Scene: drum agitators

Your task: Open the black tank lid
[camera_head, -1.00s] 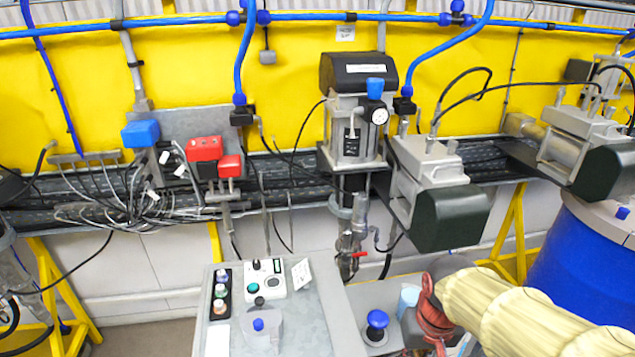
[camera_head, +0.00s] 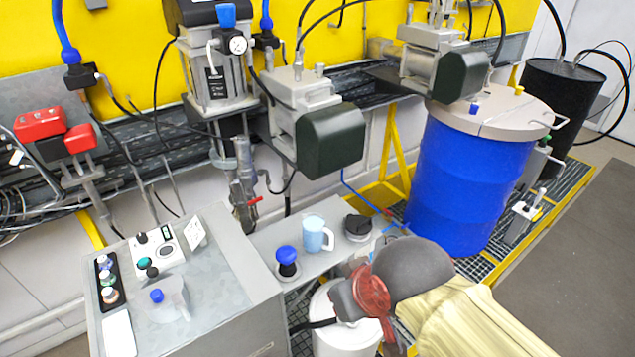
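A black tank (camera_head: 552,115) stands at the far right behind the blue drum. Its flat dark top (camera_head: 570,75) appears closed, with black hoses near it; I cannot make out a separate handle on it. My arm in its cream sleeve enters at the bottom right. My gripper (camera_head: 362,300) is at the lower middle, with red and dark parts partly hidden by the grey rounded wrist. It is over or in front of a white container (camera_head: 345,338), well away from the black tank. Whether its fingers are open or shut does not show.
A blue drum (camera_head: 465,185) with a pale lid (camera_head: 492,108) stands between my arm and the black tank. A grey bench (camera_head: 235,265) holds a control box (camera_head: 155,248). A light blue jug (camera_head: 316,235) sits on a grey shelf. Grey floor (camera_head: 570,270) lies clear at right.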

